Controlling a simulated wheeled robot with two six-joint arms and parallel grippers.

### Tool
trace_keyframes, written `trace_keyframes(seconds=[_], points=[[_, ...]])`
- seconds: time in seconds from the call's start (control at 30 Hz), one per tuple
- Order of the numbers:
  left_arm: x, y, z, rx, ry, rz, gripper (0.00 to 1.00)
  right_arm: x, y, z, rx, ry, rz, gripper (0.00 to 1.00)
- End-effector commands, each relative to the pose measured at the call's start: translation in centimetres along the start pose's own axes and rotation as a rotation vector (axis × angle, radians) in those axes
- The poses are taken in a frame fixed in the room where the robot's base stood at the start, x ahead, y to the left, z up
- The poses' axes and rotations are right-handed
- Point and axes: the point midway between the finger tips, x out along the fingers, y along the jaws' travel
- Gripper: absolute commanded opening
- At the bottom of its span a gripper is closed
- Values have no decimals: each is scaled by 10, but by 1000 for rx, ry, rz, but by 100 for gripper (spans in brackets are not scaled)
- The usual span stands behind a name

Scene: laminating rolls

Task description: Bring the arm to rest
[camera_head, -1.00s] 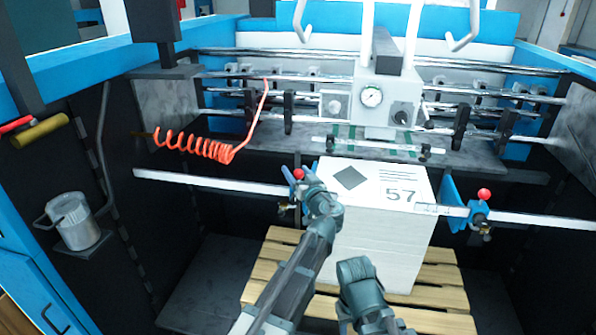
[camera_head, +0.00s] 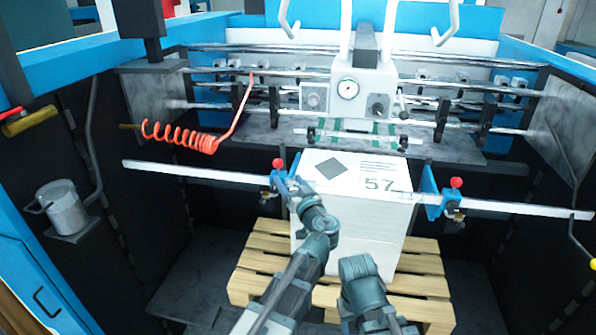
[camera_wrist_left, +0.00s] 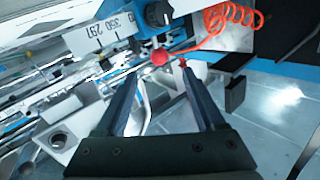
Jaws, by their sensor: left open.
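My left gripper (camera_head: 288,181) is open beside the left blue clamp with a red knob (camera_head: 277,164), at the left front corner of the white stack (camera_head: 352,225). In the left wrist view its two dark fingers (camera_wrist_left: 158,82) stand apart with no object held between them. A red knob (camera_wrist_left: 160,57) shows beyond the gap; I cannot tell whether a finger touches the clamp. Part of my right arm (camera_head: 362,285) shows at the bottom, but its gripper is not visible.
The stack, marked 57, stands on a wooden pallet (camera_head: 262,262). A metal ruler bar (camera_head: 195,174) runs across with a second red-knobbed clamp (camera_head: 452,200) at right. An orange coiled hose (camera_head: 180,137) hangs at left. A metal cup (camera_head: 63,207) sits on the left wall.

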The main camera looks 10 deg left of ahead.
Motion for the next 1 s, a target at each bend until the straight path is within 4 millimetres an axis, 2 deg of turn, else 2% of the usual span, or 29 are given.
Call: trace_keyframes(seconds=[0.07,0.13,0.27,0.37,0.4,0.53,0.6,0.7,0.8,0.9,1.0], points=[[-5,-6,11,13,-46,-16,71,0,0,0,0,0,0,50],[-13,-16,30,43,-133,-40,71,0,0,0,0,0,0,50],[-46,-35,89,146,-404,-52,71,0,0,0,0,0,0,50],[-86,-42,137,253,-650,4,71,0,0,0,0,0,0,50],[-105,-44,155,298,-748,45,71,0,0,0,0,0,0,50],[-172,-42,199,440,-1030,239,71,0,0,0,0,0,0,50],[-206,-39,213,504,-1146,363,71,0,0,0,0,0,0,50],[-246,-36,224,573,-1264,527,71,0,0,0,0,0,0,50],[-273,-34,229,616,-1332,652,71,0,0,0,0,0,0,50],[-287,-33,230,638,-1363,722,71,0,0,0,0,0,0,50],[-292,-32,230,646,-1373,745,71,0,0,0,0,0,0,50]])
